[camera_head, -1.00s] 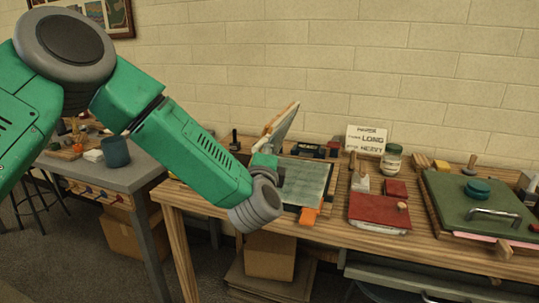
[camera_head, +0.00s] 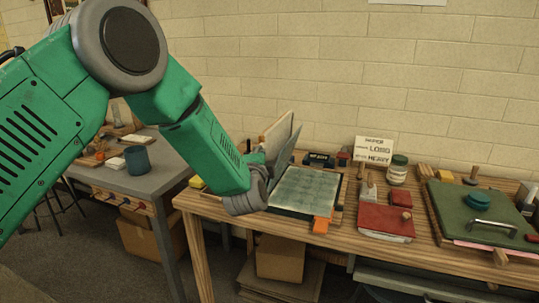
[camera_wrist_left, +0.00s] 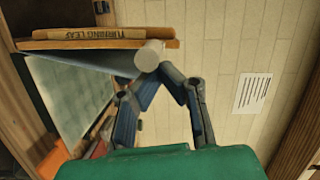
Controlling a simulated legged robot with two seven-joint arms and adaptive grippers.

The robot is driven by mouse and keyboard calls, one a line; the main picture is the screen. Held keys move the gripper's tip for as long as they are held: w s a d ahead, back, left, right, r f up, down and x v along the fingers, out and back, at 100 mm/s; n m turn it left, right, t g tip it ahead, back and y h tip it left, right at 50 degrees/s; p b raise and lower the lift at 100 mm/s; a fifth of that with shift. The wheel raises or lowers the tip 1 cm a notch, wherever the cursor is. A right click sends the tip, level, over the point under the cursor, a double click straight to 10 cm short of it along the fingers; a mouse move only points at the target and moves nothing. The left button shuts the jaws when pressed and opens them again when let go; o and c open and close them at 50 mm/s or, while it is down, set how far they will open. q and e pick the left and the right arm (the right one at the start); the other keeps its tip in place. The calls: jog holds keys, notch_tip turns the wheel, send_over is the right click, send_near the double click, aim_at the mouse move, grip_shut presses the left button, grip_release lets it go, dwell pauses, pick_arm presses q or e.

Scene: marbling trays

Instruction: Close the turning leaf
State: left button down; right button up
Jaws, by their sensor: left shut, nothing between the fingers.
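The turning leaf (camera_head: 275,133) stands raised at the left side of a tray with a pale green-grey surface (camera_head: 305,189). In the left wrist view the wooden edge of the leaf (camera_wrist_left: 95,44) carries its name, with a pale round knob (camera_wrist_left: 149,55) at its end. A blue-grey panel (camera_wrist_left: 85,62) slants away below that edge. My left gripper (camera_wrist_left: 166,72) is shut and empty, its fingertips right by the knob; I cannot tell whether they touch. In the head view my wrist hides the foot of the leaf. My right gripper is in neither view.
An orange block (camera_head: 321,225) sits at the tray's front corner. Right of it are a red book-like block (camera_head: 386,221), a jar (camera_head: 397,170), a sign (camera_head: 374,150) and a green board with a handle (camera_head: 470,205). A grey side table (camera_head: 150,178) stands left.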

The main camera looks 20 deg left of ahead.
pick_arm(q)
jog(key=w+a+f+n+g+h+b, duration=0.15)
jog(key=a+f+n, duration=0.25)
jog(key=a, duration=0.6)
jog(key=s+a+f+n+h+b, duration=0.1)
jog(key=a+f+n+b, duration=0.3)
jog(key=a, duration=0.5)
jog(key=a+f+n+h+b, duration=0.2)
jog(key=a+f+n+b, duration=0.4)
jog(key=f+b, duration=0.3)
notch_tip(320, 180, down, 4)
jog(key=shift+w+a+f, duration=0.2)
jog(key=shift+w+a, duration=0.1)
jog(key=shift+a, duration=0.1)
jog(key=shift+s+f+g, duration=0.1)
jog(key=shift+f+g, duration=0.1)
jog(key=shift+g, duration=0.15)
